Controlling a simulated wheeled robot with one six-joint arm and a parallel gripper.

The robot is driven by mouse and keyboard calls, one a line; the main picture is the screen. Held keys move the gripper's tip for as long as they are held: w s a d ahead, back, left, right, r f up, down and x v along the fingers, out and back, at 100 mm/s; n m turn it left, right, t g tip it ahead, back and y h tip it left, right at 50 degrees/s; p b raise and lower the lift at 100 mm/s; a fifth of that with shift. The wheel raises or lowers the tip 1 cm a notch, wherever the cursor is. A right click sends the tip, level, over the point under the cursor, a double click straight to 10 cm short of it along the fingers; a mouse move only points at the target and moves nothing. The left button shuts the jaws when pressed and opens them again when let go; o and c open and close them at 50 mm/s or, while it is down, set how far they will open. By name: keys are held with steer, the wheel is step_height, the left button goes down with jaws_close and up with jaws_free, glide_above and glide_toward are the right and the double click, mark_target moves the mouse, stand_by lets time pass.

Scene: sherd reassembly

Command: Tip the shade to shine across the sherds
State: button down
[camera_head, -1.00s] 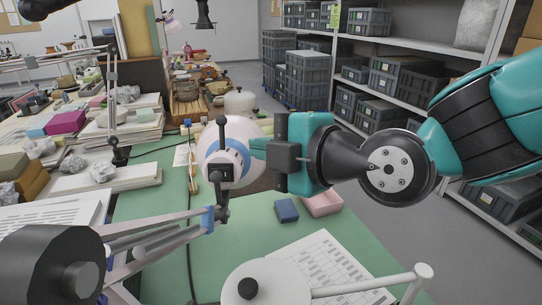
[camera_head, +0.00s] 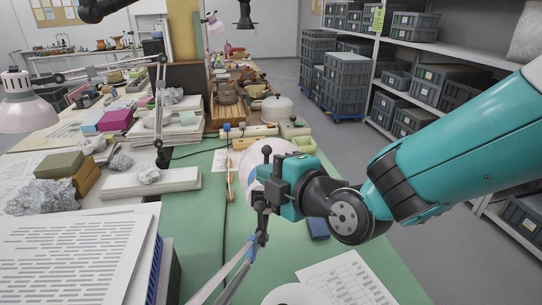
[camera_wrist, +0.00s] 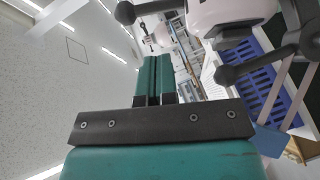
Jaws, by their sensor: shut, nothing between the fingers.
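The pale lamp shade (camera_head: 253,166) hangs over the green table mat (camera_head: 205,225), at the end of a jointed lamp arm (camera_head: 237,268). Dark knobs and a bracket at its head, together with my gripper, hide much of it. My gripper (camera_head: 270,176) is at the shade's right side in the head view. In the wrist view my gripper (camera_wrist: 154,80) has its two teal fingers together with nothing between them. The shade (camera_wrist: 222,14) is beyond and right of the fingertips there; I cannot tell whether they touch. I cannot make out the sherds.
A printed sheet (camera_head: 345,280) and a blue block (camera_head: 318,228) lie right of the lamp. Papers (camera_head: 75,250) and a crumpled grey lump (camera_head: 42,196) are at left. Another pink lamp (camera_head: 25,108) stands far left. Grey crates (camera_head: 330,75) stand beyond the table.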

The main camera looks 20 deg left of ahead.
steer(key=w, duration=0.2)
steer(key=shift+w+a+f+p, duration=0.2)
steer(key=shift+w+f+p, duration=0.1)
steer(key=shift+w+a+f, duration=0.2)
steer(key=shift+w+a, duration=0.05)
steer(key=shift+w, duration=0.2)
steer(key=shift+w+a+f+g+b, duration=0.1)
steer(key=shift+w+f+g+b, duration=0.2)
steer(key=shift+w+b, duration=0.3)
steer(key=shift+w+r, duration=0.1)
steer(key=shift+w, duration=0.1)
